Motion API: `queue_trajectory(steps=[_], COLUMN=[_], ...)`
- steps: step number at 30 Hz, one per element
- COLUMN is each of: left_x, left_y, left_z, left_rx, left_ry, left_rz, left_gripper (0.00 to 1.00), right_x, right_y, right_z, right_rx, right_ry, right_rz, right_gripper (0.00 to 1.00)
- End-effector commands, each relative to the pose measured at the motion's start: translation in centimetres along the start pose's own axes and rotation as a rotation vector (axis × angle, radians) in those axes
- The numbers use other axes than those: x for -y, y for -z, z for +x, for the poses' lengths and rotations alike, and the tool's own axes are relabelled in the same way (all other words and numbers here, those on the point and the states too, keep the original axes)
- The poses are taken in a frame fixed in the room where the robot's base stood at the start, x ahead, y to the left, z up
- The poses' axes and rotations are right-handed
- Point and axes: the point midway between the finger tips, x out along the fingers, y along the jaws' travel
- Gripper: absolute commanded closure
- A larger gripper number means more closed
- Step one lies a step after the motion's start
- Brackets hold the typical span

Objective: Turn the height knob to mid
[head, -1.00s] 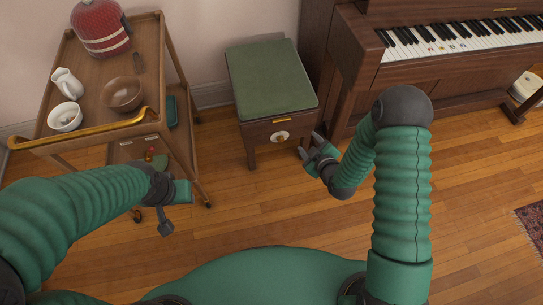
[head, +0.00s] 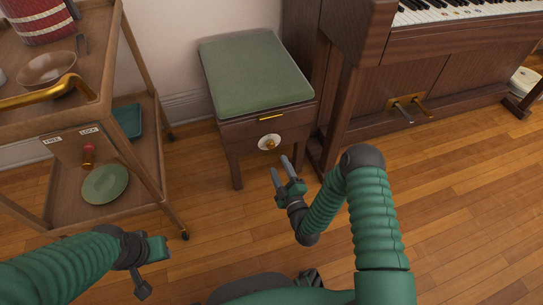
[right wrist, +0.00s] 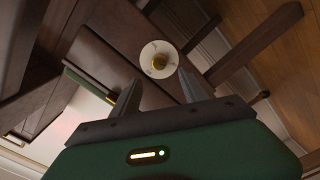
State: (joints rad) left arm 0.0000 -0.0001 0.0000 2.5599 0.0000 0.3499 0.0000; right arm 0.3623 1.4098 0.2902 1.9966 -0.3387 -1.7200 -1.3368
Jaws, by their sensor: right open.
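The height knob (head: 269,143) is a small brass knob on a round white dial, on the front of the dark wooden piano stool (head: 228,137) with a green cushion. It also shows in the right wrist view (right wrist: 158,61), beyond and between my fingers. The dial's marks are too small to read. A brass strip (head: 272,117) sits on the stool's edge above the dial. My right gripper (head: 279,172) is open and empty, just below and in front of the knob, apart from it. My left gripper (head: 151,268) is low at the left, empty; its jaw opening is unclear.
A wooden trolley (head: 150,150) stands left of the stool, with a brown bowl (head: 47,67), a green plate (head: 105,184) and a brass handle (head: 50,92). The piano (head: 450,60) stands close at the right. The floor before the stool is clear.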

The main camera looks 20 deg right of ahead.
Motion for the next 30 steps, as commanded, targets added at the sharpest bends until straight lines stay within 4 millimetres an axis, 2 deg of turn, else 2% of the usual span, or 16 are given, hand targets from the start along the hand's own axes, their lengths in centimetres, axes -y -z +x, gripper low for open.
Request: queue_trajectory(steps=[1,6,9,13,21,30], left_x=[0.0,0.0,0.0,0.0,0.0,0.0], left_y=[-0.4,-0.9,-1.1,-1.2,-1.2,-1.2], left_z=[1.6,3.9,4.7,5.1,5.0,5.0], left_rx=[0.000,0.000,0.000,0.000,0.000,0.000], left_ry=[0.000,0.000,0.000,0.000,0.000,0.000], left_rz=[0.000,0.000,0.000,0.000,0.000,0.000], left_gripper=[0.64,0.64,0.64,0.64,0.64,0.64], right_x=[0.5,0.5,0.4,0.1,0.0,0.0], right_y=[-0.5,-0.4,-0.3,-0.2,0.0,0.0], right_z=[1.4,5.6,7.3,8.4,8.6,8.6], right_rx=[-0.002,-0.002,0.000,0.001,0.001,0.001], right_ry=[-0.007,-0.005,-0.003,-0.001,0.001,0.002], right_rz=[-0.001,-0.001,0.000,0.000,0.001,0.001], right_gripper=[0.48,0.48,0.48,0.48,0.48,0.87])
